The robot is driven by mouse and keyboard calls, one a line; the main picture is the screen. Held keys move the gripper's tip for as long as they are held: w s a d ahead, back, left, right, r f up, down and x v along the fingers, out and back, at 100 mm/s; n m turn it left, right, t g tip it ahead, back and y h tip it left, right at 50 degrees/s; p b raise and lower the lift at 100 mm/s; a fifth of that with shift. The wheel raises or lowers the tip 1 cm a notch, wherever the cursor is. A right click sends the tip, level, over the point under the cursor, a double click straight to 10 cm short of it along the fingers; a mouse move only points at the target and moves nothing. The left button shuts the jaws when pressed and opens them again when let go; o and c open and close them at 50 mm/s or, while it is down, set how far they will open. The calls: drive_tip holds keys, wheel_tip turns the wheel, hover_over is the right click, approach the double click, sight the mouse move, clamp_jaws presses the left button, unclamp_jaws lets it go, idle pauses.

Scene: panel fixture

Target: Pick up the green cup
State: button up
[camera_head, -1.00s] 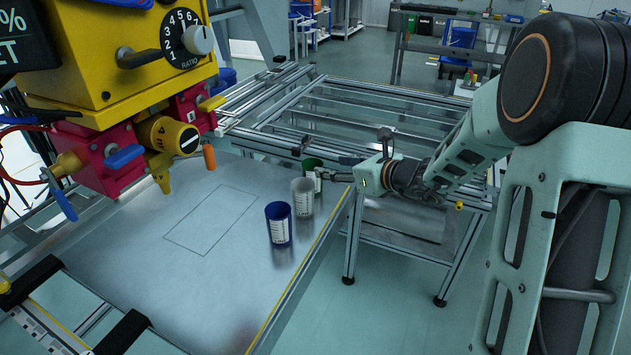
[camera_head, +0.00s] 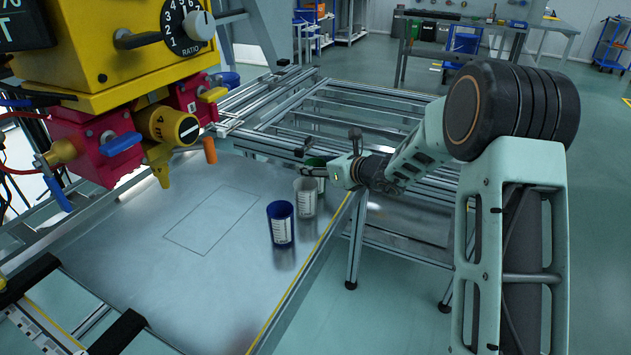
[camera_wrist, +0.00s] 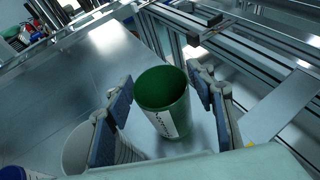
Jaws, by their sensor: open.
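The green cup (camera_wrist: 163,98) stands upright on the metal table in the wrist view, its open top facing the camera and a white label on its side. My gripper (camera_wrist: 167,102) is open, with one finger on each side of the green cup; I cannot tell whether either touches it. In the head view the green cup (camera_head: 315,163) is mostly hidden behind the white cup and my gripper (camera_head: 316,170).
A white cup (camera_head: 306,197) stands close to the green one, beside my left finger in the wrist view. A blue cup (camera_head: 281,223) stands nearer. A yellow machine (camera_head: 110,40) overhangs the left. The table (camera_head: 190,290) is clear around a drawn rectangle.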

drive_tip(key=c, duration=0.6)
drive_tip(key=shift+r, duration=0.15)
drive_tip(key=shift+c, duration=0.2)
